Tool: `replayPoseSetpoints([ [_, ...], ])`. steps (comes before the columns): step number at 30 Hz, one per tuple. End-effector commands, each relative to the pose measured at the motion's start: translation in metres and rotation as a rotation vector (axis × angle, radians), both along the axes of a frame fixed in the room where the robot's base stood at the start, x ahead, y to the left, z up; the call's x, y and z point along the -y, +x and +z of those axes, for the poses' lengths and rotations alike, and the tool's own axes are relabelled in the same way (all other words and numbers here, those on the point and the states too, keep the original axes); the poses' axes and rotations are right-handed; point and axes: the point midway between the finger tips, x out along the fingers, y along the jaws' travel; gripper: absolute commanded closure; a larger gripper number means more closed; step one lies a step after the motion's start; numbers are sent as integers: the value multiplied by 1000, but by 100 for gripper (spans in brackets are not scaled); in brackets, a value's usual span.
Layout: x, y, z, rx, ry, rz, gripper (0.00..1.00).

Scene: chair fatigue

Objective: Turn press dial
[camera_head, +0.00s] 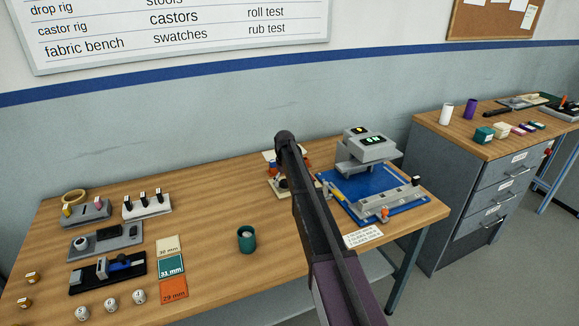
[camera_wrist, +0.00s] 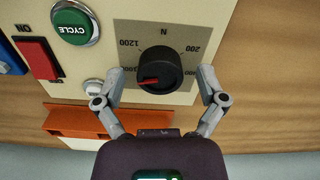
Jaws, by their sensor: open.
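The press dial (camera_wrist: 161,68) is a round black knob on a grey plate, marked N with numbers such as 1200 and 200. Its red pointer (camera_wrist: 148,82) points to the left in the wrist view, towards a number partly hidden by a finger. My gripper (camera_wrist: 161,74) is open, one finger on each side of the dial, with a gap showing between each fingertip and the knob. In the head view my arm covers much of the press panel (camera_head: 279,187), and the dial cannot be made out there.
A green CYCLE button (camera_wrist: 75,22) and a red switch (camera_wrist: 38,58) lie left of the dial in the wrist view. An orange part (camera_wrist: 80,121) is close to my left finger. A blue-based machine (camera_head: 350,180) stands right of my arm. A green cup (camera_head: 246,240) stands left.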

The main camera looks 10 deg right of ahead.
Motion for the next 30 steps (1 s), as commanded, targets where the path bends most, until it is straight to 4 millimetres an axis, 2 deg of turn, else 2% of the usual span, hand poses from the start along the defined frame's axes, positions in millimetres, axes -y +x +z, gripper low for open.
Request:
replayPoseSetpoints([
  [30, 1, 0, 0, 0, 0, 676, 10],
])
